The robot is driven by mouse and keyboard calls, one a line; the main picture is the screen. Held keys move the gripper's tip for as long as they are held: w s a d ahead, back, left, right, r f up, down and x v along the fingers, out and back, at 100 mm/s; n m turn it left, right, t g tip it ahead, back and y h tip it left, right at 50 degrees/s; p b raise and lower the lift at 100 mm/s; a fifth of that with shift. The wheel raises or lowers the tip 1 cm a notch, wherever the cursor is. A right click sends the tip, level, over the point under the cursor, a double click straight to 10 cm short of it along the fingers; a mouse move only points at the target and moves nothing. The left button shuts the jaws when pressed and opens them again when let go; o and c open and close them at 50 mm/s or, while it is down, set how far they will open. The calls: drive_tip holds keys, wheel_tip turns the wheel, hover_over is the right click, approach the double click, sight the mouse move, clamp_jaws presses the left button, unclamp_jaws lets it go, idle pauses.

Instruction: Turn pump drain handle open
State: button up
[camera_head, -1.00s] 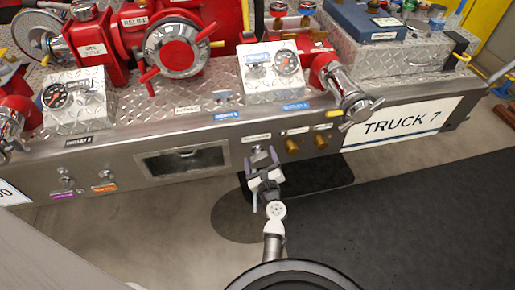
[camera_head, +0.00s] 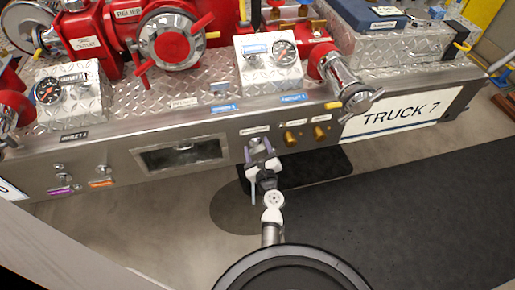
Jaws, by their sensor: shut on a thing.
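My gripper (camera_head: 259,147) reaches up to the front panel of the truck bumper, just below a small white label (camera_head: 255,129). It is shut on the pump drain handle at that spot. The jaws hide most of the handle, so its angle cannot be told. A thin pale rod (camera_head: 253,192) hangs down beside the gripper; I cannot tell what it belongs to. The label's text is too small to read.
Two brass fittings (camera_head: 291,138) sit close to the right of my gripper. A chrome-capped outlet (camera_head: 345,85) juts out at upper right.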

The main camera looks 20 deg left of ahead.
drive_tip(key=n+b, duration=0.2)
drive_tip(key=n, duration=0.1)
drive_tip(key=shift+f, duration=0.1)
drive_tip(key=n+b, duration=0.2)
drive_tip(key=n, duration=0.1)
drive_tip(key=shift+w+n, duration=0.1)
drive_tip(key=shift+n, duration=0.3)
drive_tip(key=n+b, duration=0.1)
drive_tip(key=n, duration=0.1)
drive_tip(key=n+b, duration=0.1)
drive_tip(key=n, duration=0.1)
drive_tip(key=n+b, duration=0.2)
drive_tip(key=shift+d+r, duration=0.1)
drive_tip(key=shift+r, duration=0.15)
drive_tip(key=o, duration=1)
